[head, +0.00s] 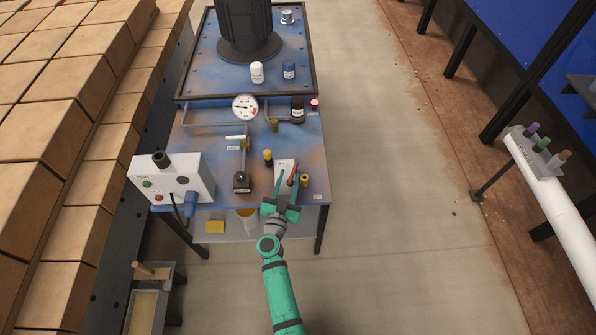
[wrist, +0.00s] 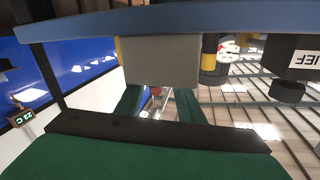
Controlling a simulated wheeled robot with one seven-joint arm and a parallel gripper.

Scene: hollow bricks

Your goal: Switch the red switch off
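The red switch (head: 292,173) is a small red lever on a white box (head: 281,166) near the front right of the blue workbench. My gripper (head: 288,184) is at the front of this box, with its green fingers apart and the lever appearing between them. In the upside-down wrist view, the box shows as a plain grey block (wrist: 160,62), with a small red bit (wrist: 155,91) between the spread fingers (wrist: 158,104). The gripper looks empty. I cannot tell whether the fingers touch the lever or which position it is in.
A control box (head: 175,179) with green and red buttons stands at the bench's left. A gauge (head: 245,107) and bottles stand behind.

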